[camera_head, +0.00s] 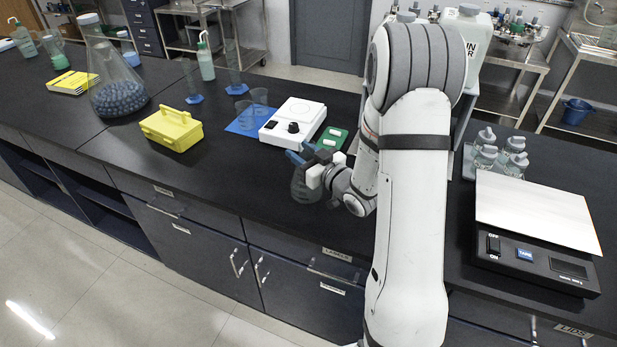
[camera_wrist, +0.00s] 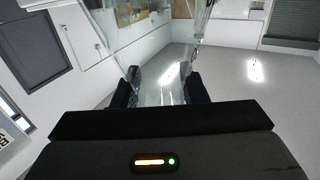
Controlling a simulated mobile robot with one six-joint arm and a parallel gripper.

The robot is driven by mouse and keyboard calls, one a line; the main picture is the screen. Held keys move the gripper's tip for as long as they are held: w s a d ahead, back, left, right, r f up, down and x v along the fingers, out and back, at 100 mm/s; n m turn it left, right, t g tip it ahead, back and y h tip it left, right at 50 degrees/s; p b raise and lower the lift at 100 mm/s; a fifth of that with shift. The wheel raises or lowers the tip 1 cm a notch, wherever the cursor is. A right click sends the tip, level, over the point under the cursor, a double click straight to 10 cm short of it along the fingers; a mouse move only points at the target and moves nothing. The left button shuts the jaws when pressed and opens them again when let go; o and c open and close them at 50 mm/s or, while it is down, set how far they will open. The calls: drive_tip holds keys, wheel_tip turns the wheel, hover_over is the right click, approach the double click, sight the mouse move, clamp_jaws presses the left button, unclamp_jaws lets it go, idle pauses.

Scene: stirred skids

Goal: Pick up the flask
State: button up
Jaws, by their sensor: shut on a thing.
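The flask (camera_head: 305,189) is clear, slightly dark glass and shows near the front edge of the bench in the head view. My gripper (camera_head: 314,170) is shut on its upper part, and my fingers and wrist hide some of it. In the wrist view the glass of the flask (camera_wrist: 165,60) stands between my two dark fingers (camera_wrist: 162,88). I cannot tell whether its base touches the bench top.
A white stirrer plate (camera_head: 293,121) and a small green tray (camera_head: 331,139) stand just behind the flask. A yellow box (camera_head: 172,129) and a large round-filled flask (camera_head: 117,92) stand left. A balance (camera_head: 535,215) and several bottles (camera_head: 497,153) stand right. The front-left bench top is clear.

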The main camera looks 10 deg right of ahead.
clamp_jaws()
